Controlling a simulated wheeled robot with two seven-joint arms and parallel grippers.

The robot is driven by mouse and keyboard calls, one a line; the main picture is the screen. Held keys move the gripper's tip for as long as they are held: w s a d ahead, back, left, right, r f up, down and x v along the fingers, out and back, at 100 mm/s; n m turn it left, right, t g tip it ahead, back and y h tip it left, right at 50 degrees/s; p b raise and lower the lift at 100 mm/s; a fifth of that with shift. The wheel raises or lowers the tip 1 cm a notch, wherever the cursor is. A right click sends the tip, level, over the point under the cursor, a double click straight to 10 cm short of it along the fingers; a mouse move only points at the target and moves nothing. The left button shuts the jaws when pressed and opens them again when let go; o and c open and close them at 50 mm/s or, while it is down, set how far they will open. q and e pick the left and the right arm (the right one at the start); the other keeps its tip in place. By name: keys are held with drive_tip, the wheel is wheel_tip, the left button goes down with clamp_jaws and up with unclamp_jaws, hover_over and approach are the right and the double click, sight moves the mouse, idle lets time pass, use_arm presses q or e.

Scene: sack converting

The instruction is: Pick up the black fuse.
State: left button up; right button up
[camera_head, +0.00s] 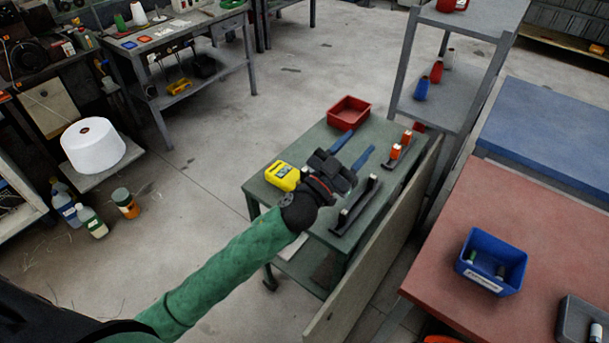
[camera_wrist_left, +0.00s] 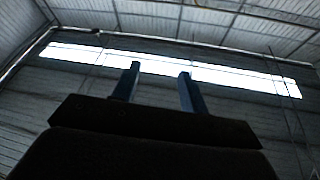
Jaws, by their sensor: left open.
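My left gripper (camera_head: 352,149) is open and empty above the green table (camera_head: 318,142). Its two blue fingers also show apart in the left wrist view (camera_wrist_left: 160,72), with only wall, windows and roof beyond them. In the head view a small dark cylinder (camera_head: 500,271), which may be the black fuse, is in the blue bin (camera_head: 487,287) on the red-topped table. A small green and white cylinder (camera_head: 472,256) is in the same bin. My gripper is well to the left of the bin. My right gripper is not in view.
On the green table are a red tray (camera_head: 348,112), a yellow device (camera_head: 282,176), a black rack (camera_head: 355,206) and a rack with orange pieces (camera_head: 396,152). An upright panel (camera_head: 372,262) stands between the tables. A grey tray (camera_head: 573,319) is right of the bin.

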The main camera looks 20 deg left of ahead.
use_arm(q)
drive_tip(key=s+d+r+m+g+h, duration=0.1)
drive_tip(key=d+r+m+g+h, duration=0.2)
drive_tip(key=d+m+g+h, duration=0.3)
drive_tip(key=m+g+y, duration=0.8)
drive_tip(key=g+y, duration=0.6)
drive_tip(key=y, duration=0.1)
hover_over(304, 169)
drive_tip(key=f, duration=1.2)
drive_tip(key=shift+w+a, duration=0.15)
drive_tip(key=shift+a, duration=0.25)
drive_tip(key=shift+f+p, duration=0.4)
drive_tip(key=shift+f, duration=0.85)
drive_tip(key=f+p, duration=0.1)
drive_tip(key=f, duration=0.1)
drive_tip(key=d+f+p, duration=0.1)
drive_tip(key=f, duration=0.1)
drive_tip(key=shift+f+p, duration=0.15)
drive_tip(key=shift+p, duration=0.2)
drive_tip(key=shift+f, duration=0.45)
clamp_jaws()
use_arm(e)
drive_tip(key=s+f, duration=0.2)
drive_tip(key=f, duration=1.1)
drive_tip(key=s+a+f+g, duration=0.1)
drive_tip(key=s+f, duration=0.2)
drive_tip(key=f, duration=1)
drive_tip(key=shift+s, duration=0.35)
